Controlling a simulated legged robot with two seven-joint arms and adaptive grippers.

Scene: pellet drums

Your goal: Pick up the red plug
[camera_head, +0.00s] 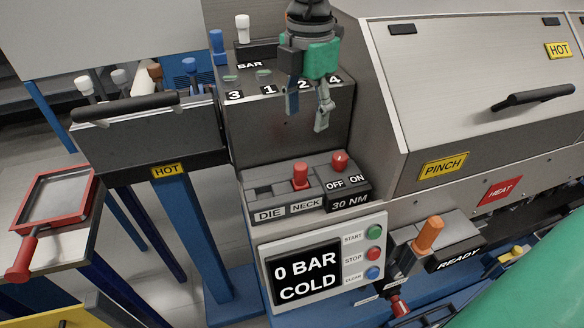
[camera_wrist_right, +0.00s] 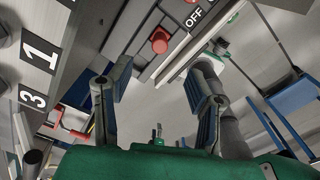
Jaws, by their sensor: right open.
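The red plug (camera_head: 300,177) stands upright in the grey block (camera_head: 262,206), above the NECK label. The dark socket (camera_head: 263,190) above the DIE label looks empty. The plug also shows in the right wrist view (camera_wrist_right: 160,40), beyond the fingertips. My right gripper (camera_head: 307,112) is open with nothing between its fingers. It hangs above and behind the plug, in front of the numbered panel, apart from the plug. In the right wrist view its two fingers (camera_wrist_right: 158,76) are spread wide. My left gripper is not in view.
A red knob (camera_head: 339,161) sits close right of the plug, on the OFF/ON box. A display panel (camera_head: 308,274) reading 0 BAR COLD is below. An orange handle (camera_head: 428,236) stands at lower right. A sloped cover marked PINCH (camera_head: 470,100) rises at right. A red-rimmed tray (camera_head: 93,198) is at left.

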